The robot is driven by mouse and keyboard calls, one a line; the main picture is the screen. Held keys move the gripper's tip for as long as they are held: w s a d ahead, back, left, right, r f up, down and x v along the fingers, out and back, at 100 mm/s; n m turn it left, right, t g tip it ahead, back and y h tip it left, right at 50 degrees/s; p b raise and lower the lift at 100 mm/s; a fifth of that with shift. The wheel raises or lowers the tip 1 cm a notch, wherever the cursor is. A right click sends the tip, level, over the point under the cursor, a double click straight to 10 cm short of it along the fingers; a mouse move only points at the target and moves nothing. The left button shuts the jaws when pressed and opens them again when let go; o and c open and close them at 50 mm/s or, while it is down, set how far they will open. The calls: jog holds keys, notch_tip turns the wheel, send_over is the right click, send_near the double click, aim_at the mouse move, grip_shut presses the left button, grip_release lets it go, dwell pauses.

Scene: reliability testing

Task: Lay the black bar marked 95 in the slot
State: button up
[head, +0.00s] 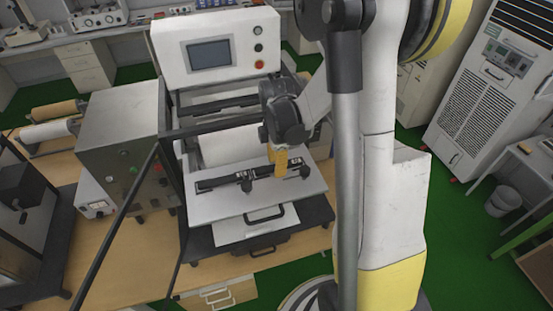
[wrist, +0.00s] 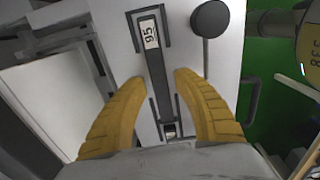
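The black bar marked 95 (wrist: 157,65) lies on the white plate (wrist: 115,12) of the machine, its white label near the top of the wrist view. Black corner brackets (wrist: 133,22) border its far end, and another dark bracket (wrist: 170,131) is at its near end. These seem to frame the slot; I cannot tell whether the bar is fully seated. My gripper (wrist: 158,80) is open, its yellow fingers on either side of the bar, with gaps visible. In the head view my gripper (head: 281,158) is low over the right part of the plate (head: 215,208).
A round black knob (wrist: 210,18) on a rod stands right of the bar. The control box with a screen (head: 209,55) stands behind, and a grey cabinet (head: 118,130) is at left.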

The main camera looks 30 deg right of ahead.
notch_tip(320, 180, up, 12)
jog(key=s+a+r+m+t, duration=0.3)
jog(key=s+a+m, duration=0.2)
jog(key=a+m, duration=0.1)
jog(key=s+a+r+m+t, duration=0.3)
jog(key=s+a+m+t, duration=0.1)
jog(key=a+m, duration=0.3)
jog(key=shift+s+a+m, duration=0.25)
jog(key=shift+s+m, duration=0.65)
